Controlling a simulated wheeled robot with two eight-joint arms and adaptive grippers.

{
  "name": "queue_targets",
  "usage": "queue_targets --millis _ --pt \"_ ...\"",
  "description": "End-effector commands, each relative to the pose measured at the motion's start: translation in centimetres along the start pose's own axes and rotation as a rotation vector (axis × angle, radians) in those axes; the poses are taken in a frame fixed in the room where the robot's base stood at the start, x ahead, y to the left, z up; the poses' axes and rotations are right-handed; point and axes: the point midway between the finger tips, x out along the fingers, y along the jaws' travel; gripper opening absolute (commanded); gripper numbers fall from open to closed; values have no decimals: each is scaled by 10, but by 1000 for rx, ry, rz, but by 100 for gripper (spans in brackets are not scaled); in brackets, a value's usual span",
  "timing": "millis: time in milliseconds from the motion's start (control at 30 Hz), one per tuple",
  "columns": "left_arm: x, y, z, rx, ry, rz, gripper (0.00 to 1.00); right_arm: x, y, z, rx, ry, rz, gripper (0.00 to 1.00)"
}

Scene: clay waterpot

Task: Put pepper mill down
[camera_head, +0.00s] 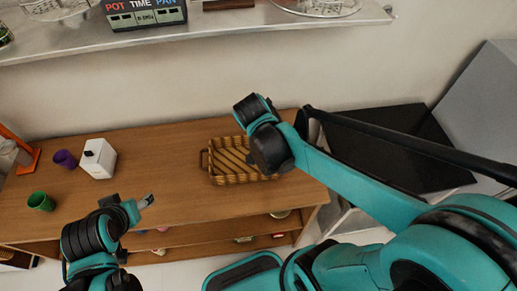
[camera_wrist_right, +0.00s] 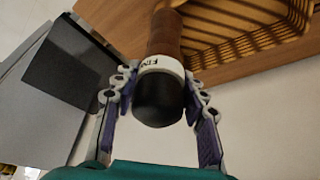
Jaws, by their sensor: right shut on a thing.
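The pepper mill (camera_wrist_right: 162,66) shows in the right wrist view as a brown cylinder with a white lettered band and a rounded black end. My right gripper (camera_wrist_right: 157,82) is shut on it near the band, with a finger on each side. In the head view my right arm hides the mill and the right fingers. My left gripper (camera_head: 146,201) is over the front of the wooden table (camera_head: 178,186), away from the mill; its jaw opening is too small to judge.
A wicker basket (camera_head: 228,178) stands on the table beside my right wrist. A white box (camera_head: 98,158), a purple cup (camera_head: 65,159) and a green cup (camera_head: 41,201) stand at the left. A metal shelf (camera_head: 230,22) hangs above. The table's middle is clear.

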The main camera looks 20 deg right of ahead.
Motion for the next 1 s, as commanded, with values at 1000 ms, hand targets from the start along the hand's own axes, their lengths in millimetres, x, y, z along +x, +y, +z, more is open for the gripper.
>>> queue_targets --millis 1000 --pt "32 0 23 0 0 0 60 94 -70 2 0 0 0 0"
